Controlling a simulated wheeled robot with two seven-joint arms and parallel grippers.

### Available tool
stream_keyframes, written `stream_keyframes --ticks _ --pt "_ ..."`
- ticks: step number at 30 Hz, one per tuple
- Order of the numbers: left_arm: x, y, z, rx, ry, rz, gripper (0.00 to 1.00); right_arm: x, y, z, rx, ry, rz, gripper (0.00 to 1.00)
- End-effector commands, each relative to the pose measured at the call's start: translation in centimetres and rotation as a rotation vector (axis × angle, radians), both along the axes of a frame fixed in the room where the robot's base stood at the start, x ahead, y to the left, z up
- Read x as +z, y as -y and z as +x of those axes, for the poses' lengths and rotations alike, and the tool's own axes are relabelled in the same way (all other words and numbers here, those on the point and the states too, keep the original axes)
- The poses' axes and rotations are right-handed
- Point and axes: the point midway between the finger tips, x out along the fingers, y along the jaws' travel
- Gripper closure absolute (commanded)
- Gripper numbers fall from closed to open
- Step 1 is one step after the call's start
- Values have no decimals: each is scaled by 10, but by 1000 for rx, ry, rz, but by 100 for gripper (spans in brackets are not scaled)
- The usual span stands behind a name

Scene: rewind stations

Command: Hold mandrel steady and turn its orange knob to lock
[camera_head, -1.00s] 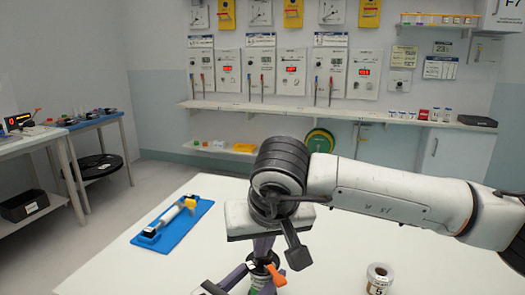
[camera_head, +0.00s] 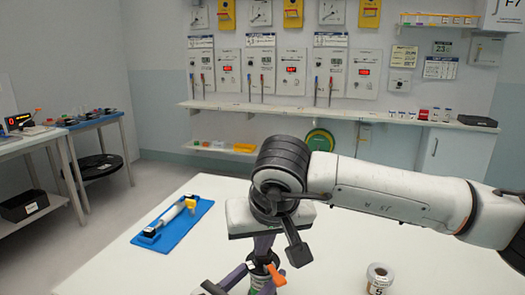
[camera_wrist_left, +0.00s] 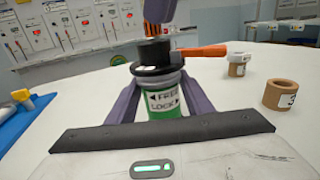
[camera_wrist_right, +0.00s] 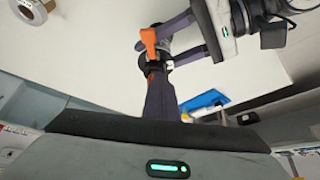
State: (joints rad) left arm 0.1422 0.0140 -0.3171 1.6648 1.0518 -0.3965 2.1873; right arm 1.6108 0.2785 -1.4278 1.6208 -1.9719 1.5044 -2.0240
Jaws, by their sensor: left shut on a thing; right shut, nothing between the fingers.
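The mandrel, with a green lower body and black collar, stands upright in the left wrist view (camera_wrist_left: 163,112). Its label reads FREE with a left arrow and LOCK with a right arrow. The orange knob (camera_wrist_left: 203,51) sticks out to the right there; it also shows in the head view (camera_head: 279,277) and right wrist view (camera_wrist_right: 148,40). My left gripper (camera_wrist_left: 158,97) is shut with purple fingers on both sides of the green body. My right gripper (camera_wrist_right: 154,72) is shut and empty, its tips just above the collar, beside the knob. Whether they touch it is unclear.
A blue tray (camera_head: 160,240) with a white-and-yellow tool lies on the table's left. A labelled roll (camera_head: 379,278) stands front right; two brown rolls show in the left wrist view (camera_wrist_left: 283,95). The table between is clear. A wall shelf (camera_head: 350,115) is behind.

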Motion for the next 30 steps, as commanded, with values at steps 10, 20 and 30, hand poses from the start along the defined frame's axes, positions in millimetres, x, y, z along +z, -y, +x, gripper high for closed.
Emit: stream_keyframes --ticks 10,20,30 --pt "-1 0 -1 -1 0 2 83 0 9 2 -6 4 -3 100" --pt "-1 0 -1 -1 0 1 83 0 19 4 -6 3 -2 100" --pt "-1 0 -1 -2 0 1 83 0 23 7 -7 3 -2 100"
